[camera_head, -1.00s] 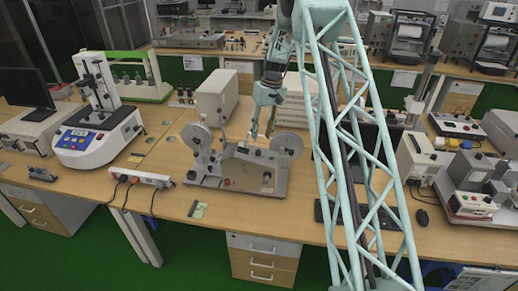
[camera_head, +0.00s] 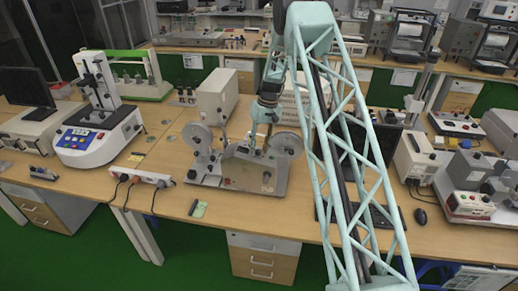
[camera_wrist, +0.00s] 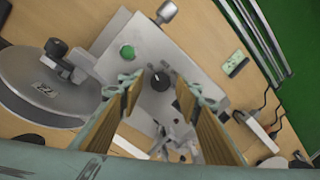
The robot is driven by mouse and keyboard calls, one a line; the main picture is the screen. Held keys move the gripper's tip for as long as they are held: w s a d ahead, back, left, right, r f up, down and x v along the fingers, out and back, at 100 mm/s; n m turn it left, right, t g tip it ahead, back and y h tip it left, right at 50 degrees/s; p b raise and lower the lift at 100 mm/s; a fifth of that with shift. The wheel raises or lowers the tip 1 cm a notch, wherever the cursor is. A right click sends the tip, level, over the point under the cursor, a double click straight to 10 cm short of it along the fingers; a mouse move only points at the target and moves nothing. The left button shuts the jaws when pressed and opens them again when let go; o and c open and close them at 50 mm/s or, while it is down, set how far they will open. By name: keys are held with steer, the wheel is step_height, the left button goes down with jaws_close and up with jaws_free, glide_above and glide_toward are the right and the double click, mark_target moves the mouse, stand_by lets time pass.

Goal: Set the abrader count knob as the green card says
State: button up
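The abrader (camera_head: 225,178) is a grey machine with round wheels at both ends, on the wooden bench. In the wrist view its plate shows a small black round knob (camera_wrist: 160,82) with a light mark, and a green button (camera_wrist: 127,52). My gripper (camera_wrist: 158,92) is open, its two wooden-coloured fingers on either side of the knob in this view, with nothing between them. Whether they touch it cannot be told. In the head view my gripper (camera_head: 257,138) is over the abrader. The green card (camera_wrist: 236,65) lies on the bench in front of it; its writing is too small to read.
A white power strip (camera_head: 141,176) with cables lies left of the abrader. A beige box (camera_head: 217,96) stands behind it. A keyboard (camera_head: 358,214) and a mouse (camera_head: 420,216) lie to the right. The bench's front edge (camera_head: 230,230) is close to the card.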

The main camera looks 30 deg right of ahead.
steer(key=c, duration=0.9)
steer(key=shift+o, duration=0.2)
